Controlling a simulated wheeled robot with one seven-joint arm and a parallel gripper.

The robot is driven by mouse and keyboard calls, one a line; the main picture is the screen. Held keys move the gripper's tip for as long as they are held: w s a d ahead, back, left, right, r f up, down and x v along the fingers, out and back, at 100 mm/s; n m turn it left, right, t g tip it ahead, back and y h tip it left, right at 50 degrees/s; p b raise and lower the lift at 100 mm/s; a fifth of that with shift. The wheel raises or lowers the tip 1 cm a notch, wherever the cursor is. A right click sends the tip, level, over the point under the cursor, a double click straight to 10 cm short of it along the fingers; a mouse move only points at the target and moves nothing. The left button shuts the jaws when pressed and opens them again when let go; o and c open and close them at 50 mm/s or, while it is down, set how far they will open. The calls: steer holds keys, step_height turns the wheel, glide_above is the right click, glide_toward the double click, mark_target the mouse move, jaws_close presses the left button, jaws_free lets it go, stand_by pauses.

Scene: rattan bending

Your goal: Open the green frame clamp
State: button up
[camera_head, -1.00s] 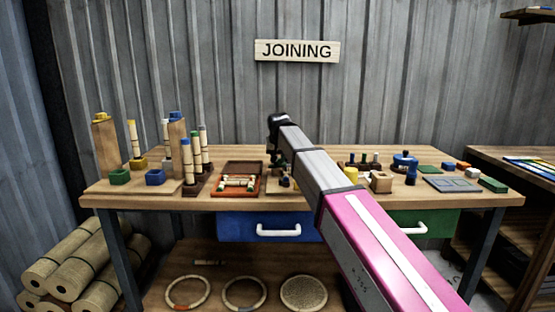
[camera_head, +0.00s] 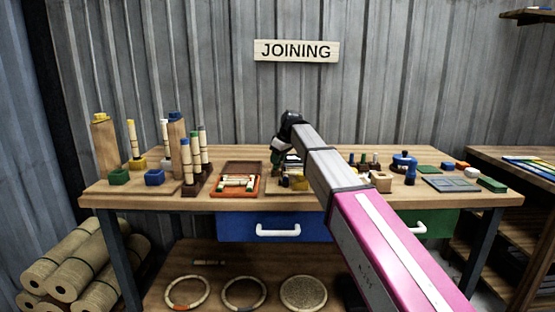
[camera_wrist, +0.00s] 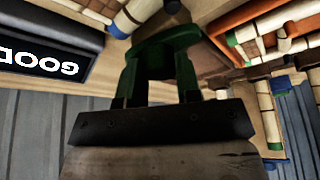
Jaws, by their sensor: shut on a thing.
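My gripper (camera_wrist: 160,88) shows in the wrist view, with its dark palm bar across the lower middle. It is shut on a green, arch-shaped piece (camera_wrist: 165,48), which I take to be the green frame clamp. The piece's two legs run down toward the fingers. In the head view my gripper (camera_head: 279,158) is low over the table's middle, right of the orange tray (camera_head: 237,193).
The wooden table (camera_head: 250,203) carries upright rattan poles and blocks at left. Right of my arm are a wooden cube (camera_head: 381,182), a blue tool (camera_head: 404,161) and a grey plate (camera_head: 450,184). A dark box marked GOOD (camera_wrist: 45,55) is close by in the wrist view.

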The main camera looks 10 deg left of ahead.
steer(key=shift+n+g, duration=0.4)
steer(key=shift+n, duration=0.7)
steer(key=o, duration=0.9)
steer(key=shift+r, duration=0.15)
steer(key=v, duration=1)
steer(key=shift+w+d+r, duration=0.1)
steer(key=shift+d+r, duration=0.1)
steer(key=shift+d, duration=0.05)
